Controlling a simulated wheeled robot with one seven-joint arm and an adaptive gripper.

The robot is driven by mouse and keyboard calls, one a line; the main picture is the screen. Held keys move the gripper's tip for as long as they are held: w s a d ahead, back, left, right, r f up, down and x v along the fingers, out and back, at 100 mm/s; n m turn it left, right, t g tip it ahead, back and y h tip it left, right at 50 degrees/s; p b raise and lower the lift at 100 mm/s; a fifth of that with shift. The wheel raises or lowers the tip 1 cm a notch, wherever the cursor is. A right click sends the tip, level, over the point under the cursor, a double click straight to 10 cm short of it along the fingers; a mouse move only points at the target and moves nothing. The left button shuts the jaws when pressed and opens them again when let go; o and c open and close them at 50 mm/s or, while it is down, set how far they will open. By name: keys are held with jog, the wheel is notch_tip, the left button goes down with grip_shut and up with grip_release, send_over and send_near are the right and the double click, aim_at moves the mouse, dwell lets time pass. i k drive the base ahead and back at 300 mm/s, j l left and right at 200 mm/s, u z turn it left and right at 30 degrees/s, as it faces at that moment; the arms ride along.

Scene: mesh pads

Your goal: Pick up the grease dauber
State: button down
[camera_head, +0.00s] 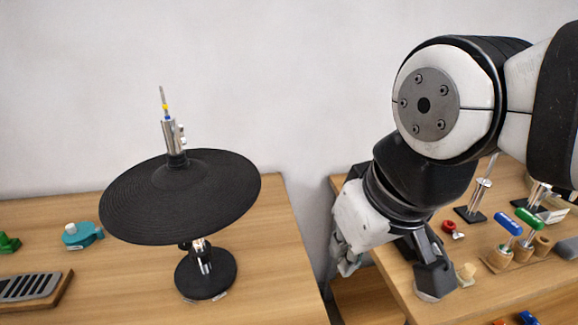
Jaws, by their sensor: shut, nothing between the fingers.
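I cannot tell for sure which thing is the grease dauber. Candidates are the small tools with a green handle (526,220) and a blue handle (509,225), upright in tan holders on the right table. My gripper (432,284) is shut and empty, pointing down at that table's left front part, left of these tools. A small tan piece (466,272) lies just right of its fingertips; whether they touch is unclear. My wrist hides part of the gripper.
A black cymbal-like disc (180,200) on a stand fills the left table, with a teal piece (82,235) and a slotted grey block (32,287) beside it. A gap separates the tables. A red ring (450,227) and metal post (480,195) stand behind my gripper.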

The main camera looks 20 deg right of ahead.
aim_at(465, 279)
jog(key=k+l+z, duration=0.1)
jog(key=z, duration=0.35)
jog(key=k+l+z, duration=0.1)
jog(key=z, duration=0.35)
